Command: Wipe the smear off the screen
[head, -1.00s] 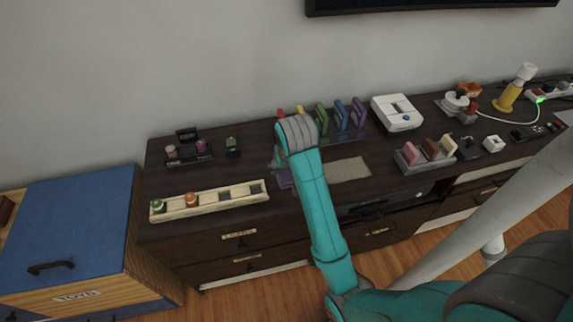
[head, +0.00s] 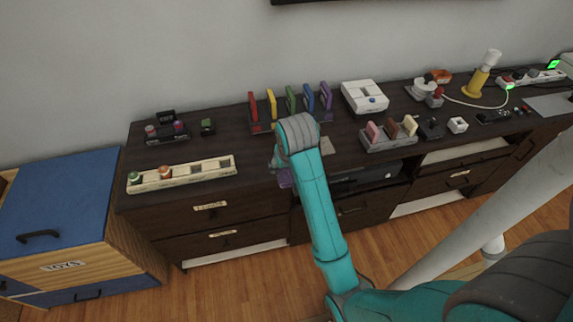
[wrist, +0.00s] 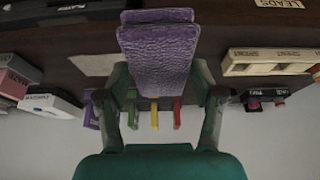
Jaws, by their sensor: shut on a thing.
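My gripper (wrist: 160,74) is shut on a purple, textured folded cloth (wrist: 158,48), which fills the space between the two fingers in the wrist view. A black edge on the wall (head: 300,1), perhaps the lower edge of a screen, is cut off at the top of the head view. No smear can be made out in either view.
The dark cabinet (head: 255,160) carries a cream tray (head: 200,171), a rack of coloured upright pieces (head: 262,127), a white box (head: 364,96) and a grey holder (head: 388,142). A yellow and white lamp-like object (head: 481,75) stands right. A blue-topped toy chest (head: 60,195) stands left. Wood floor shows in front.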

